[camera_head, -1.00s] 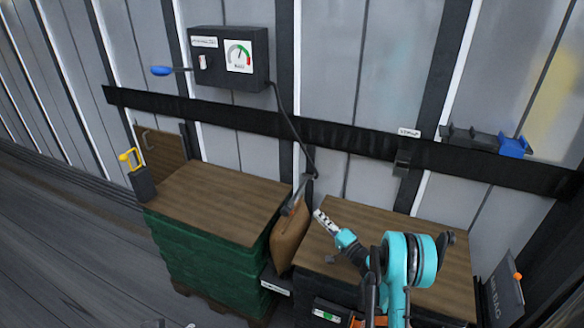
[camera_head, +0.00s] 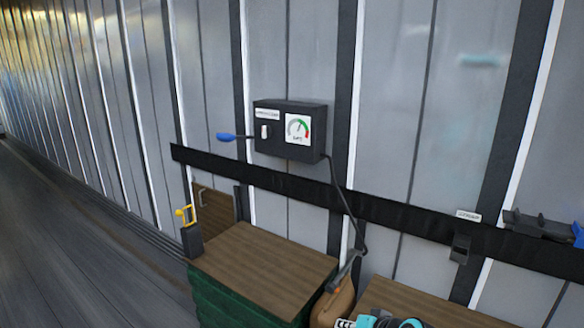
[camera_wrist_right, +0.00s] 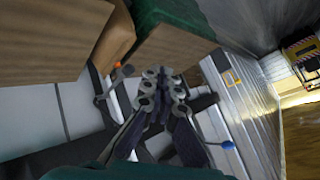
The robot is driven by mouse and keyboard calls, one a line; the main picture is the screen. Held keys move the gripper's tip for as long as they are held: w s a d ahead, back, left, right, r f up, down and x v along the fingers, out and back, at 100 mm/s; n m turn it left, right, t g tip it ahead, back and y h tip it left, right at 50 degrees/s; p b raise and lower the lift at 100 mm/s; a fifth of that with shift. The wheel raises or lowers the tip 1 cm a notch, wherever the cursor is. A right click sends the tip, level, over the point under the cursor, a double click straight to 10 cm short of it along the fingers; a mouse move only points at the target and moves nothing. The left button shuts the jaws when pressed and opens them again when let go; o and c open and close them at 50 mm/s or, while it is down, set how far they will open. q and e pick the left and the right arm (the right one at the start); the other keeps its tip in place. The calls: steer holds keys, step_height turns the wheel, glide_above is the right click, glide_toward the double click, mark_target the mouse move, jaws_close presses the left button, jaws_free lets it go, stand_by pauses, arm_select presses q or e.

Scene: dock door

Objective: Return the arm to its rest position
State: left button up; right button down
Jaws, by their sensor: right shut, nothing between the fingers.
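Teal parts of my right arm (camera_head: 385,321) show at the bottom edge of the head view, low in front of the right wooden-topped stack. Most of that arm is below the frame. In the right wrist view my right gripper (camera_wrist_right: 165,88) is shut, with its fingers together and nothing between them. It appears clear of the things around it. My left gripper is in neither view.
A brown bag (camera_head: 333,306) sits between the green-sided stack (camera_head: 265,275) and the right wooden top (camera_head: 425,300). Floor at left is clear.

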steer(key=s+d+f+n+g+h, duration=0.1)
steer(key=s+d+h, duration=0.1)
steer(key=s, duration=0.7)
steer(key=s+d+f+n+h, duration=0.1)
steer(key=s+d+f+h, duration=0.1)
steer(key=s, duration=0.6)
steer(key=shift+s+d+g+h, duration=0.35)
steer(key=shift+d+g+h, duration=0.05)
steer(key=shift+d, duration=0.1)
